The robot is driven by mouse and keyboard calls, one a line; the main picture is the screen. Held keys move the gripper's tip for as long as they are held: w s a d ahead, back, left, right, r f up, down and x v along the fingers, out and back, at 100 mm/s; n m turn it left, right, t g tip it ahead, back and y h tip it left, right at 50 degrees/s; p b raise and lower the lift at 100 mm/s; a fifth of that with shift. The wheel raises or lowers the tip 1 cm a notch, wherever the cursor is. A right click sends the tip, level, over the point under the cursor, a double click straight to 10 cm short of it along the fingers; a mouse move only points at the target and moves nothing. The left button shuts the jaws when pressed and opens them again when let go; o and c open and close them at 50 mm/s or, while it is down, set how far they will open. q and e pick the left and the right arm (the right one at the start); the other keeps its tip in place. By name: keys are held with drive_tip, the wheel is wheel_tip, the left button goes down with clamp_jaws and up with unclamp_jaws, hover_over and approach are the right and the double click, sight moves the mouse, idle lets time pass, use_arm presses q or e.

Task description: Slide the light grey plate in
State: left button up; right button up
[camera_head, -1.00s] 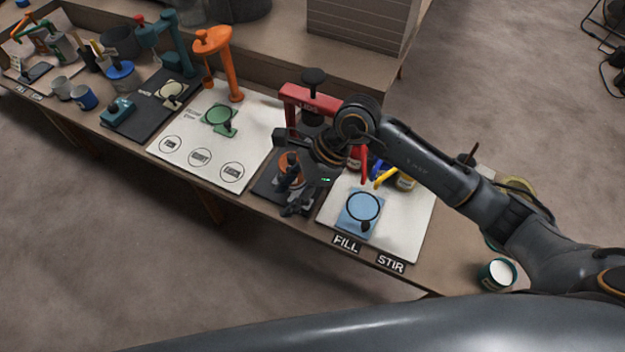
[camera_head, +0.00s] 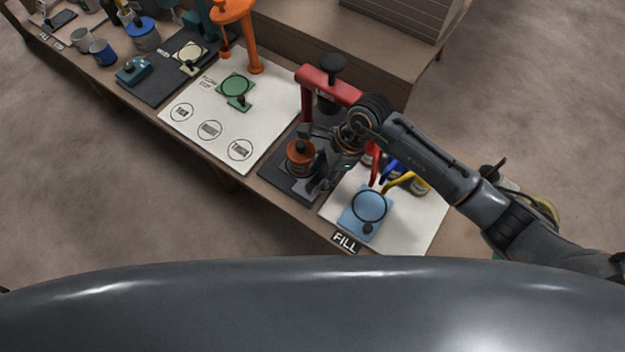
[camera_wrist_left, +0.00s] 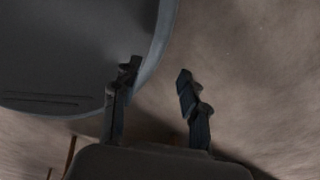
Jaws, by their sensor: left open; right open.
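I cannot make out a plate that is clearly light grey. A pale cream plate with a dark ring (camera_head: 190,56) lies on a dark mat at the upper left in the head view. A green ringed plate (camera_head: 237,88) lies on a white board, and a blue ringed plate (camera_head: 366,212) lies by the FILL label. My right gripper (camera_head: 318,172) is open beside an orange-brown lidded pot (camera_head: 299,158), at the red press stand (camera_head: 318,77). The arm hides part of the stand. My left gripper (camera_wrist_left: 158,74) is open and empty above bare floor in the left wrist view.
An orange stand (camera_head: 250,40) rises behind the green plate. Red, blue and yellow-handled items (camera_head: 395,175) stand behind the blue plate, close to my right arm. A teal block (camera_head: 132,70) and cups (camera_head: 102,52) are at the left. The white board (camera_head: 205,155) has free room.

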sight(310, 186)
drive_tip(key=x, duration=0.4)
drive_tip(key=shift+a+f, duration=0.15)
drive_tip(key=shift+f, duration=0.2)
use_arm(q)
drive_tip(key=shift+w+d+r, duration=0.1)
drive_tip(key=shift+w+d, duration=0.15)
drive_tip(key=shift+w, duration=0.3)
drive_tip(key=shift+w+d+r, duration=0.1)
drive_tip(key=shift+w+d, duration=0.15)
drive_tip(key=shift+w, duration=0.25)
drive_tip(key=shift+s, duration=0.15)
drive_tip(key=shift+s+a+f, duration=0.1)
drive_tip(key=shift+s, duration=0.1)
use_arm(e)
clamp_jaws()
